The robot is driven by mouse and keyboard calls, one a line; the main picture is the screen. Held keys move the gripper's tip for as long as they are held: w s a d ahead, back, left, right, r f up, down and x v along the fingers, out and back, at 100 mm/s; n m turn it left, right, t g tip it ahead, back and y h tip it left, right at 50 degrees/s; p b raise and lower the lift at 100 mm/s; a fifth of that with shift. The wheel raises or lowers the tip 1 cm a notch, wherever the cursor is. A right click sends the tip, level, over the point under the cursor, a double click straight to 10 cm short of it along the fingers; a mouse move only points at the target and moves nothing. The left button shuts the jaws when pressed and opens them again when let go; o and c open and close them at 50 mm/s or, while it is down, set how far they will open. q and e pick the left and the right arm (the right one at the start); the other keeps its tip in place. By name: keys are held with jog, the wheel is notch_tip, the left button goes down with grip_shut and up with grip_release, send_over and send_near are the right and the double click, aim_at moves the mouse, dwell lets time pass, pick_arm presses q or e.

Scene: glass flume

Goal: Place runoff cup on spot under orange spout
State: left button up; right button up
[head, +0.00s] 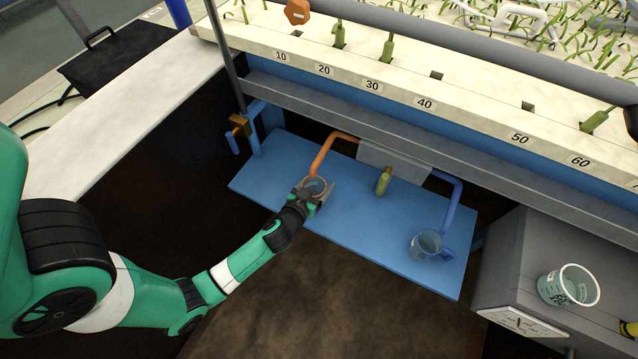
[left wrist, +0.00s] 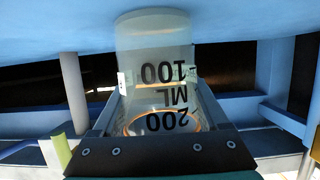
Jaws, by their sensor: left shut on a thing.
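In the head view my left gripper (head: 318,194) is shut on a clear cup (head: 314,184) with an orange rim, just below the end of the orange spout (head: 325,155). The left wrist view shows the cup (left wrist: 155,75) between the fingers (left wrist: 160,105), with 100 ML and 200 marks upside down in the picture. Its base end is at or very close to the blue shelf (head: 265,180); I cannot tell whether it touches. Any marked spot beneath the cup is hidden. My right gripper is not in view.
A second clear cup (head: 425,245) stands on the shelf under the blue spout (head: 452,205). A green plug-like piece (head: 383,181) is between the spouts. Another cup (head: 568,287) stands on the grey box (head: 497,268) at right. The flume's edge (head: 390,95) overhangs the shelf's back.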

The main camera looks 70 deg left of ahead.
pick_arm(q)
jog(key=o, duration=1.2)
jog(key=shift+s+d+f, duration=0.1)
jog(key=shift+f, duration=0.05)
jog(key=shift+o, duration=0.2)
jog(key=shift+r+p, duration=0.4)
jog(key=shift+p, duration=0.05)
jog(key=v, duration=1.1)
jog(key=shift+s+d+p, duration=0.3)
